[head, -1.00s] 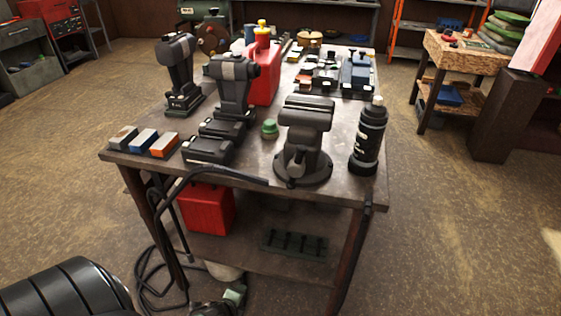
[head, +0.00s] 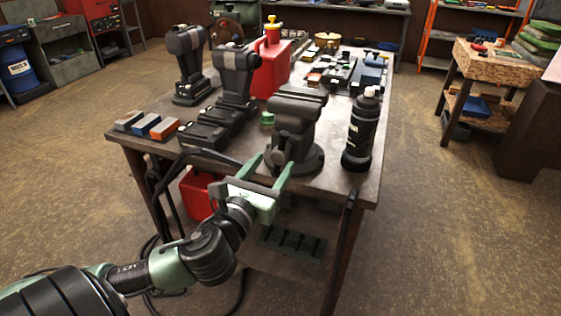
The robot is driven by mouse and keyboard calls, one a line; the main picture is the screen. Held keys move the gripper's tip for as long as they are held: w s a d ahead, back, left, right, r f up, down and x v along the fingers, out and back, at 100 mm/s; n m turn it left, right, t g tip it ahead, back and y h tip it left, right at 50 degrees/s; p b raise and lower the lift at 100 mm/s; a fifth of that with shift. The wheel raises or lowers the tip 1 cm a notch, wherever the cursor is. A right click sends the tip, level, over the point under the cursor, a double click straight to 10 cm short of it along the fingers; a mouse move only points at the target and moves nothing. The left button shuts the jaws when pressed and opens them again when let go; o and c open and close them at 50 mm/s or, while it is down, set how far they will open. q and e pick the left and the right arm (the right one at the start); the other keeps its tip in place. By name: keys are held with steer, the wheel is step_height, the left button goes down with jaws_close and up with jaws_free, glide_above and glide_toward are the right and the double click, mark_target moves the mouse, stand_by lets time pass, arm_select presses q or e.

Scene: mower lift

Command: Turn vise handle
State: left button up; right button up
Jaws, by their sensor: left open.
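The dark grey vise (head: 297,122) stands on its round base at the front edge of the workbench (head: 335,185). My left gripper (head: 267,168) is open at the bench's front edge, with its two green fingers pointing up toward the lower front of the vise. The fingers appear to lie on either side of the vise's front screw end, where the handle would be. The handle itself is hard to make out, and I cannot tell whether the fingers touch it. My right gripper is not in view.
A black bottle (head: 360,130) stands right of the vise. Black cordless drills (head: 237,85), a red can (head: 272,66) and sanding blocks (head: 147,125) stand to the left and behind. A small green item (head: 267,118) sits by the vise. Open floor lies right of the bench.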

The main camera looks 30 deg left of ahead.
mark_target(277, 158)
arm_select(q)
steer(key=w, duration=0.2)
steer(key=w+a+p, duration=0.1)
steer(key=w, duration=0.1)
steer(key=shift+w, duration=0.55)
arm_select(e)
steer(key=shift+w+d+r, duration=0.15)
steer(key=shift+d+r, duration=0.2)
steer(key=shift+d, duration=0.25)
arm_select(q)
jaws_close()
